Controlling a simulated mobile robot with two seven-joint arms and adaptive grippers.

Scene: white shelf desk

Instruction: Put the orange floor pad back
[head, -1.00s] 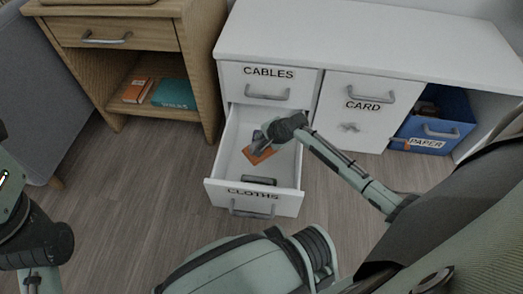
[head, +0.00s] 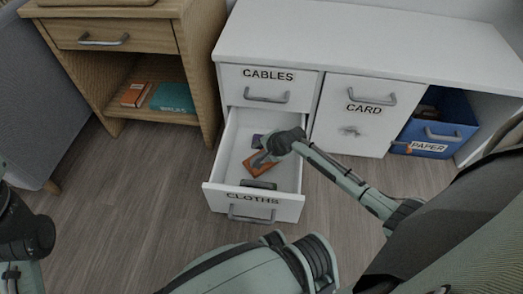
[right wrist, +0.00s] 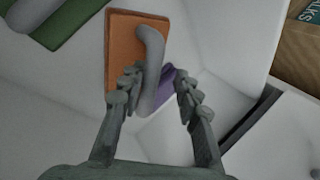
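The orange floor pad (head: 258,163), an orange block with a curved grey handle, is inside the open CLOTHS drawer (head: 222,172). In the right wrist view the orange pad (right wrist: 124,43) is just beyond the fingers. My right gripper (head: 266,156) reaches into the drawer over the pad. Its fingers (right wrist: 157,84) are spread, with the grey handle (right wrist: 151,75) between them, closer to the left finger. A gap shows on the right side. I cannot tell whether the pad rests fully on the drawer floor. My left gripper does not show; only part of that arm is at the left edge.
A purple item (head: 257,140) lies behind the pad, and a dark item (head: 258,184) lies near the drawer front. A green item (right wrist: 45,22) shows in the wrist view. The CABLES drawer (head: 267,87) above is shut. A blue PAPER bin (head: 460,131) stands right.

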